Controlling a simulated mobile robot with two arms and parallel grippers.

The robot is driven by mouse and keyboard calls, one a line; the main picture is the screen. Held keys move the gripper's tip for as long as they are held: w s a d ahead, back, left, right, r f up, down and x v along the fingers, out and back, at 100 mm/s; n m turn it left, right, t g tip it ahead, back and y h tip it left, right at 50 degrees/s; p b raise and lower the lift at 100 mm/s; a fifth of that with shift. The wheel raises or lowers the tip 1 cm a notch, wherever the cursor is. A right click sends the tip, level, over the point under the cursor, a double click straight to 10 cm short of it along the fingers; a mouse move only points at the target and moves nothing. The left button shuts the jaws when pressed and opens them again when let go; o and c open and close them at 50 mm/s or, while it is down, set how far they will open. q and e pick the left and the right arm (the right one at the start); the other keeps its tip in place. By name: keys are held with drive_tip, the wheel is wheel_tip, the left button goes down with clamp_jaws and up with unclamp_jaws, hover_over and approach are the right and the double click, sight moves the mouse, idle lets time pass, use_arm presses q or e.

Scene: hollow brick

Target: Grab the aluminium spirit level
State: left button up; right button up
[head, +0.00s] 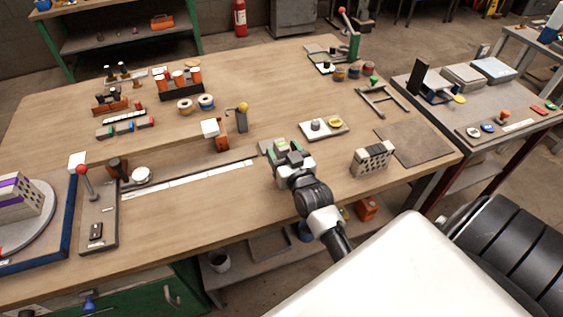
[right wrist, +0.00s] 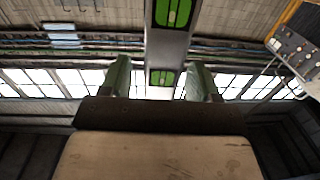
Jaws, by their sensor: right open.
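The aluminium spirit level shows in the right wrist view (right wrist: 166,45) as a grey bar with bright green vial windows. It runs up the middle of that picture, between the two fingers of my right gripper (right wrist: 160,70), with a visible gap on either side. In the head view my right gripper (head: 285,153) is over the front middle of the workbench. It is open and hides most of the level; a grey end (head: 266,147) shows just left of the fingers. My left gripper is in neither view.
On the wooden workbench (head: 215,245), a long pale strip (head: 190,180) lies left of the gripper. A hollow brick (head: 372,158) stands to its right. The front edge is close.

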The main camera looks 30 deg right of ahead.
drive_tip(key=shift+w+d, duration=0.15)
drive_tip(key=shift+w, duration=0.5)
drive_tip(key=shift+s, duration=0.15)
drive_tip(key=shift+c, duration=1)
clamp_jaws()
